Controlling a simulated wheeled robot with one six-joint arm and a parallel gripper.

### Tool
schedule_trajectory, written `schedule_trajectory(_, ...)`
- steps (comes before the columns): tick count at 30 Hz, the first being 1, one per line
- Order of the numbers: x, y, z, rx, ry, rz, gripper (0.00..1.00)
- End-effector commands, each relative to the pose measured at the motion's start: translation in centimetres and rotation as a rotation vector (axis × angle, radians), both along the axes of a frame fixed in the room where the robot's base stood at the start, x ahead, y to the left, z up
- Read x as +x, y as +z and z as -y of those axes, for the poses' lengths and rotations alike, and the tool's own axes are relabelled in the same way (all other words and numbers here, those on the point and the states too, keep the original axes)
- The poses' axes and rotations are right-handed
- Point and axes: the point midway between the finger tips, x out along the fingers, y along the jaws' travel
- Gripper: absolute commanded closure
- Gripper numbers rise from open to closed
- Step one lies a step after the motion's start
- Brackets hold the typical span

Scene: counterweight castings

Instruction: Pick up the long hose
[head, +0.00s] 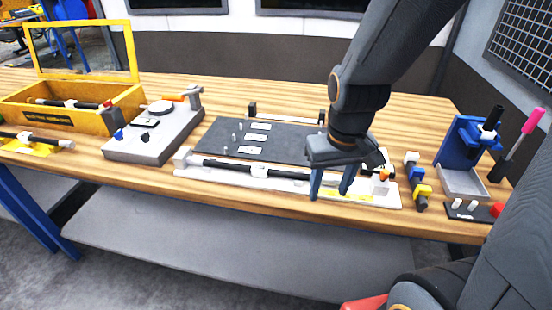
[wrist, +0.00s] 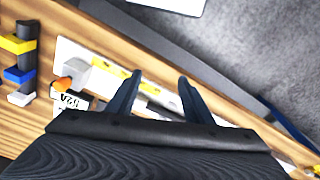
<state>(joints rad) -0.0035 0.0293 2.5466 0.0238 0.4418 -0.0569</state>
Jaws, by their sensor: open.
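A long black hose (head: 225,165) with a white band lies along a white tray (head: 187,173) at the front edge of the bench. Its left end sits by a light grey block. Its right part is hidden behind my gripper. My gripper (head: 331,189) is open, pointing down over the right part of this tray, with nothing seen held between its fingers. In the wrist view my gripper (wrist: 159,80) has its fingers apart over the white tray (wrist: 75,48), beside a yellow strip and an orange-tipped piece with a "52A" label. I cannot tell whether the fingers touch the hose.
A yellow open box (head: 120,100) holds another dark hose. A grey fixture block (head: 150,145) and a dark plate (head: 215,135) stand left and behind. A yellow-and-blue fitting (head: 418,180) and a blue stand (head: 455,145) are at the right. The bench's front edge is close.

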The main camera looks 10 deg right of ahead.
Motion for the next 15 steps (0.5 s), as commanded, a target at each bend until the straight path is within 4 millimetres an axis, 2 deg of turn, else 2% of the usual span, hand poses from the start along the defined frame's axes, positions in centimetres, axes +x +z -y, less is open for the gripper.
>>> schedule_trajectory(5,2.8,-0.1,-1.8,0.025,0.212,0.004,0.53)
schedule_trajectory(15,10.2,1.4,-7.6,0.125,0.838,0.109,0.53)
